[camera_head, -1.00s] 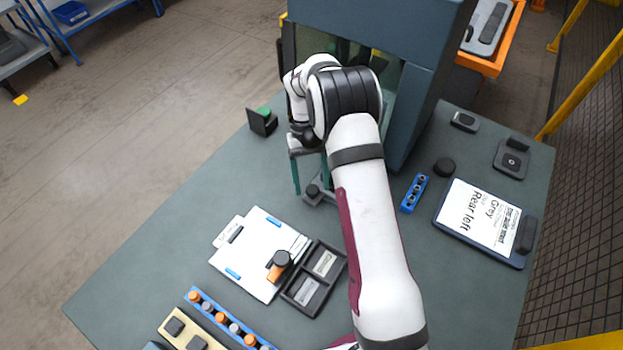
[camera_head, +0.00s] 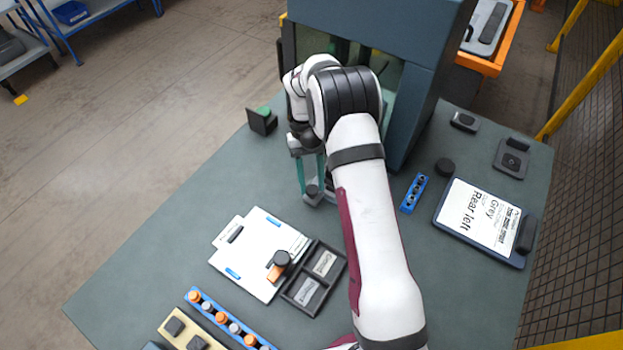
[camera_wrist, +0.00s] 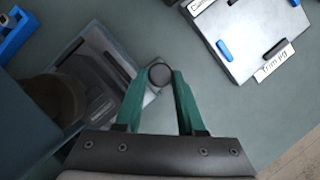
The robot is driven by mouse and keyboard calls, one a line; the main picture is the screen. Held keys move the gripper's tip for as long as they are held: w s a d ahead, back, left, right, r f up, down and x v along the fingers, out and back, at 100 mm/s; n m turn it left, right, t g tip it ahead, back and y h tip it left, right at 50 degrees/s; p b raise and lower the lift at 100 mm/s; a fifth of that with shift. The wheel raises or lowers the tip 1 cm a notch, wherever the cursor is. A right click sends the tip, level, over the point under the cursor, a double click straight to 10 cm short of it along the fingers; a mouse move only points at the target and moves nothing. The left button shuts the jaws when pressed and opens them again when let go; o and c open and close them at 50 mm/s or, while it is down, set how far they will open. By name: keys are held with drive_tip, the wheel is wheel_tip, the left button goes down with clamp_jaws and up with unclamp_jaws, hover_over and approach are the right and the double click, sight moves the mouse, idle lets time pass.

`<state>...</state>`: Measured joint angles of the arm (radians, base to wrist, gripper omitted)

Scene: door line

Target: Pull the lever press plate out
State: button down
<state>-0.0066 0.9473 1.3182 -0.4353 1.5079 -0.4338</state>
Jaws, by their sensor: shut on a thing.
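The lever press (camera_head: 425,75) is the tall blue-grey housing at the back of the bench. Its grey plate (camera_wrist: 97,72) runs out of the housing in the wrist view; in the head view only the front end of the plate (camera_head: 318,201) shows below my arm. A dark round knob (camera_wrist: 159,74) stands on the plate's front end; it also shows in the head view (camera_head: 312,190). My gripper (camera_wrist: 160,76) has its two teal fingers shut on the knob, one on each side. My arm hides most of the plate in the head view.
A white board (camera_head: 250,240) with blue clips and a dark two-pocket tray (camera_head: 337,277) lie in front of the plate. A blue strip with holes (camera_head: 414,193) and a labelled tablet (camera_head: 475,245) lie to the right. A small black block with a green top (camera_head: 262,120) stands to the left.

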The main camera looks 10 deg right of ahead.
drive_tip(key=shift+w, duration=0.1)
idle(0.6)
drive_tip(key=w+a, duration=0.3)
drive_tip(key=shift+w+a, duration=0.15)
drive_tip(key=c, duration=0.5)
unclamp_jaws()
drive_tip(key=v, duration=0.7)
drive_tip(key=shift+r, duration=0.3)
